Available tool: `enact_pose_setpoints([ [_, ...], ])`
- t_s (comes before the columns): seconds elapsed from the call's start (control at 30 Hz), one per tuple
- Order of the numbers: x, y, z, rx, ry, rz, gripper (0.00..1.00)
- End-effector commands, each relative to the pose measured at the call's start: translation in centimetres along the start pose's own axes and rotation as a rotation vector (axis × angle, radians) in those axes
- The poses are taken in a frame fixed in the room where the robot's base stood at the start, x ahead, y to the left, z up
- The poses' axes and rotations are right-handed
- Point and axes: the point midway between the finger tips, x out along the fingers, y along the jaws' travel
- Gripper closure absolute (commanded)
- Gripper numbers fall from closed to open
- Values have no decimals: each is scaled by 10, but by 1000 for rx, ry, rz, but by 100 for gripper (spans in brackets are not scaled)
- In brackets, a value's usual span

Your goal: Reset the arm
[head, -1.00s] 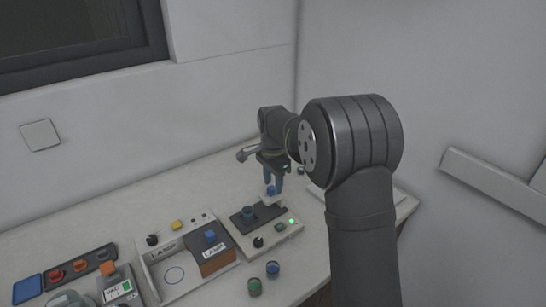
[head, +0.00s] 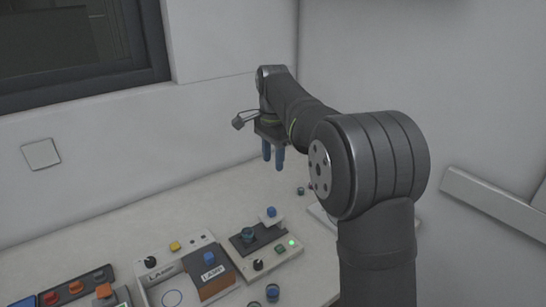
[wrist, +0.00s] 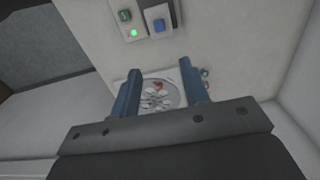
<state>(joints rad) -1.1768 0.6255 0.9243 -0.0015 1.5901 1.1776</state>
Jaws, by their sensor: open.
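My gripper (head: 273,155) hangs in the air above the bench, its two blue fingers pointing down, apart and with nothing between them. In the wrist view the open fingers (wrist: 160,72) also show, apart and empty. Below the gripper stands the press unit (head: 283,256) with a lit green lamp, a dark plate and a black knob. A blue-topped piece (head: 271,212) on a pale plate is at its back edge. The blue top also shows in the wrist view (wrist: 158,25), clear of the fingers.
A row of coloured knobs (head: 75,287) is farther left. A round dish (wrist: 174,99) with white pieces and a red one lies below the fingers in the wrist view. Walls stand behind and right.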

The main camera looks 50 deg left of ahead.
Motion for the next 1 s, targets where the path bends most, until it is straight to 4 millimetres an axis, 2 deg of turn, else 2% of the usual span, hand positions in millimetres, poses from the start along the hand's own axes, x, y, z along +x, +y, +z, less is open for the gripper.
enact_pose_setpoints([
  [0.57, 4, 0, 0, 0, -1, 1, 58],
  [0.77, 28, 0, 0, 0, -1, 3, 58],
  [1.0, 76, 0, 1, 0, -3, 4, 58],
])
